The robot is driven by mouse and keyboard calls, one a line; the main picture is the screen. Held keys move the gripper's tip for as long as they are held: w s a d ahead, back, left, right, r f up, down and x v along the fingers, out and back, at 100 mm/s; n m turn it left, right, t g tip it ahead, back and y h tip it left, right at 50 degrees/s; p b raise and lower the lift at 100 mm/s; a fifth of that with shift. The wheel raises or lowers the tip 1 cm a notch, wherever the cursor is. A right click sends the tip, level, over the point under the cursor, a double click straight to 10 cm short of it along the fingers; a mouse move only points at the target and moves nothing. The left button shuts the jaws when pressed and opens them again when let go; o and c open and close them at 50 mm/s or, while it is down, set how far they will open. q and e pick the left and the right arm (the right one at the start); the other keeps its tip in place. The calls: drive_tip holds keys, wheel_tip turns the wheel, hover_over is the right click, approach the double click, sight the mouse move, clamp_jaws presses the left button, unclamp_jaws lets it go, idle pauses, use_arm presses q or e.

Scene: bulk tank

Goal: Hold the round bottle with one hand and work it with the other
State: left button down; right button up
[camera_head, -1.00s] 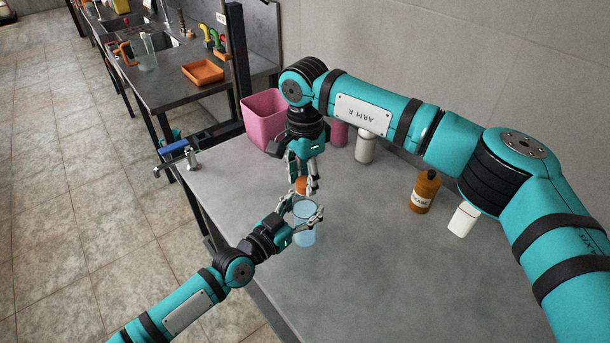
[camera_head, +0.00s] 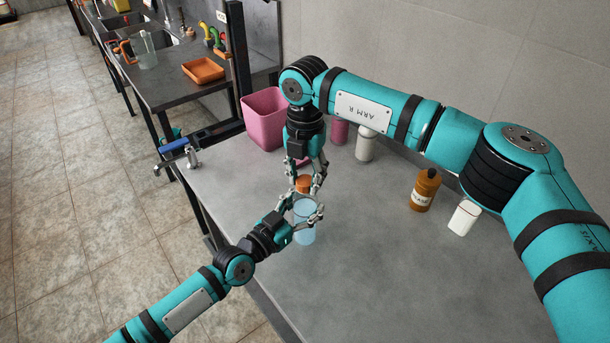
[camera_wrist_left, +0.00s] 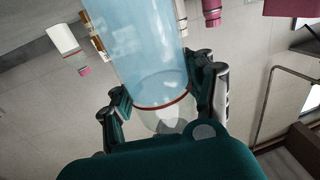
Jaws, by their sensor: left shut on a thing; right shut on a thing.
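The round bottle (camera_head: 304,232) is light blue and see-through, with an orange cap (camera_head: 303,184). It stands upright near the table's left edge. My left gripper (camera_head: 306,215) is shut around the bottle's body from the left; the left wrist view also shows the bottle (camera_wrist_left: 145,50) between the fingers. My right gripper (camera_head: 305,183) comes down from above and is shut on the orange cap, with its fingers on both sides. The fingers hide part of the cap and of the bottle's upper body.
A pink bin (camera_head: 266,118), a pink bottle (camera_head: 340,131) and a white bottle (camera_head: 366,145) stand at the table's back. A brown bottle (camera_head: 424,190) and a white container (camera_head: 464,218) stand to the right. A blue-handled clamp (camera_head: 174,146) sits at the left corner. The table's front is clear.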

drive_tip(key=m, duration=0.7)
drive_tip(key=shift+w, duration=0.1)
drive_tip(key=o, duration=0.7)
drive_tip(key=shift+r, duration=0.1)
drive_tip(key=shift+r, duration=2.15)
drive_tip(key=shift+c, duration=0.5)
